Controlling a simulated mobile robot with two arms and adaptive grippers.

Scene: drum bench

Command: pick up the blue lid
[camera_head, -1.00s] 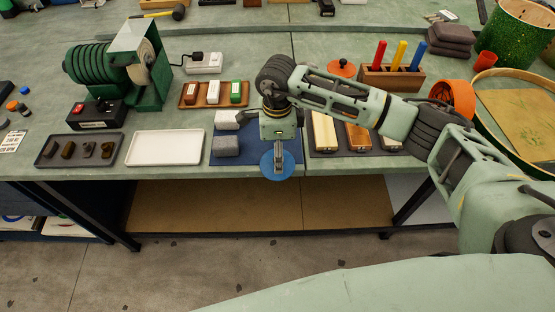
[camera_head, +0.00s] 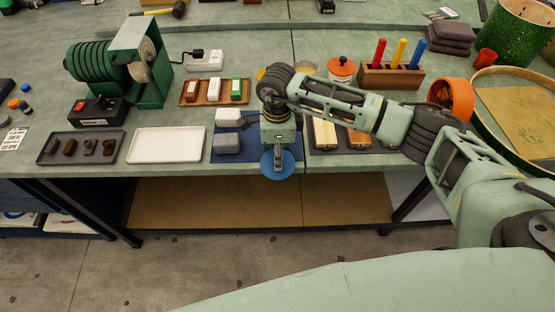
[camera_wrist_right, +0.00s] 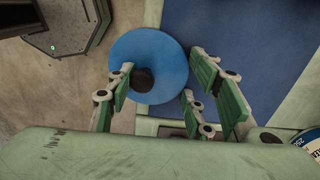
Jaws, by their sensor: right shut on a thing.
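The blue lid (camera_head: 267,164) is a round disc with a dark knob, seen over the front edge of the bench. In the right wrist view the lid (camera_wrist_right: 168,50) shows with its black knob between the finger pads. My right gripper (camera_head: 278,166) points down at the lid and is shut on it. The gripper also shows in the wrist view (camera_wrist_right: 160,82), where the lid overlaps floor on one side and bench edge on the other. Its height above the bench is hard to judge. My left gripper is not in view.
A white tray (camera_head: 165,145) and a dark tray (camera_head: 52,158) sit to the left. An orange-lidded jar (camera_head: 341,68) stands behind my arm. Floor is open in front of the bench.

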